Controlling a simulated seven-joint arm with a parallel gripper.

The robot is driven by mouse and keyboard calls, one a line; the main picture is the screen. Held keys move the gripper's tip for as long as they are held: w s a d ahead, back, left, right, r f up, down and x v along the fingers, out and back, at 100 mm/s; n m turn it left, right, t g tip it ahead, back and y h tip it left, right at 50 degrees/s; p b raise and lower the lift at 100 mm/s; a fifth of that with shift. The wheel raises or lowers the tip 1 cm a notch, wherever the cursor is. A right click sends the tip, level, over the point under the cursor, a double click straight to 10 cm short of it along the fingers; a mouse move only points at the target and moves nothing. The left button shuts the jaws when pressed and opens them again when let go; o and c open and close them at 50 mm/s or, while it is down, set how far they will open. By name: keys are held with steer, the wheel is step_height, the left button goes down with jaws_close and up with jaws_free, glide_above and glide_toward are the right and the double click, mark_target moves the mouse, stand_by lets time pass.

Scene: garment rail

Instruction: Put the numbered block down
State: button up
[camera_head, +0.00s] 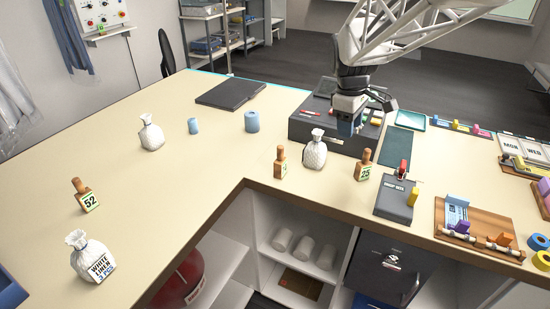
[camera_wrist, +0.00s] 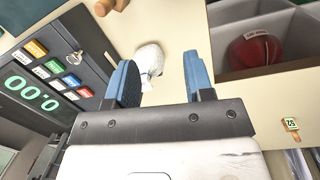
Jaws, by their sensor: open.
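My gripper (camera_head: 350,127) is open and empty, above the front edge of the dark till-like box. Its two blue fingers stand apart in the wrist view (camera_wrist: 158,70), with nothing held between them. A wooden block with a tag reading 52 (camera_head: 85,196) stands upright on the left counter. A similar block tagged 25 (camera_head: 364,166) stands just in front of and right of my gripper. A third such block (camera_head: 280,163) stands left of the white bag; its number is too small to read.
A white tied bag (camera_head: 315,154) stands close below my gripper, also seen in the wrist view (camera_wrist: 149,57). The dark box (camera_head: 312,133) is behind it. Other bags (camera_head: 151,134) (camera_head: 89,257) and blue cylinders (camera_head: 252,122) stand leftward. The left counter has wide bare areas.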

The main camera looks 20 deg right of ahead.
steer(key=s+a+f+m+t+y, duration=0.1)
steer(key=s+a+m, duration=0.6)
steer(key=s+a, duration=1.3)
steer(key=shift+a+f+t, duration=0.3)
steer(key=shift+a+t, duration=0.15)
steer(key=shift+t, duration=0.45)
